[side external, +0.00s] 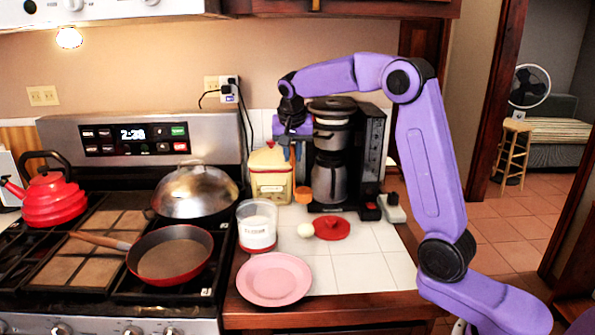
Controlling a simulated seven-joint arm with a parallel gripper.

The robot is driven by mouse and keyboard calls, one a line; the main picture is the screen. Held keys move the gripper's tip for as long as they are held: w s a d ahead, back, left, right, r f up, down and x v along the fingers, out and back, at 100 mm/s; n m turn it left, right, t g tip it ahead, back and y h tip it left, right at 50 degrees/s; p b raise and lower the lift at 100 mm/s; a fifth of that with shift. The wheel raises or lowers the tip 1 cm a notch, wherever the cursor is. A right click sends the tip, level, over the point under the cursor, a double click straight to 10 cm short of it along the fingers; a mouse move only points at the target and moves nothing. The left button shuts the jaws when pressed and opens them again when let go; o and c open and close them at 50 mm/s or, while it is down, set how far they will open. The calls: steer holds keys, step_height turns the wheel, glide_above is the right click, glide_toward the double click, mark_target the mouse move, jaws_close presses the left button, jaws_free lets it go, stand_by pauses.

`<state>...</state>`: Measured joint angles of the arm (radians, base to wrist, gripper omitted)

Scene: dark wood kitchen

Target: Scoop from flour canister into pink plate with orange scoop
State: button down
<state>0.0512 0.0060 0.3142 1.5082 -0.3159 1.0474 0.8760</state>
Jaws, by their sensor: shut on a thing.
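The flour canister (257,228) is a clear, open-topped jar with a red lower part and white contents, standing on the white tile counter. The round pink plate (274,281) lies empty at the counter's front, just in front of the canister. My gripper (294,157) points down at the back of the counter, between a cream-yellow container and the coffee maker. It is shut on the orange scoop (303,195), whose cup shows below the fingers. The scoop's handle and the exact grip are too small to make out. The scoop is behind and right of the canister.
A red lid (331,229) and a small white round thing (305,230) lie right of the canister. The coffee maker (343,160) and yellow container (270,175) stand close around my gripper. A frying pan (170,257) sits on the stove at left. Front-right tiles are clear.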

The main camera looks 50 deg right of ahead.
steer(key=w+a+r, duration=0.2)
steer(key=w+a, duration=0.8)
steer(key=w, duration=0.1)
steer(key=shift+s+d+f, duration=0.55)
steer(key=shift+s+f, duration=0.05)
steer(key=shift+f, duration=6.8)
step_height(320, 180, up, 16)
steer(key=shift+r, duration=0.15)
steer(key=shift+a, duration=0.1)
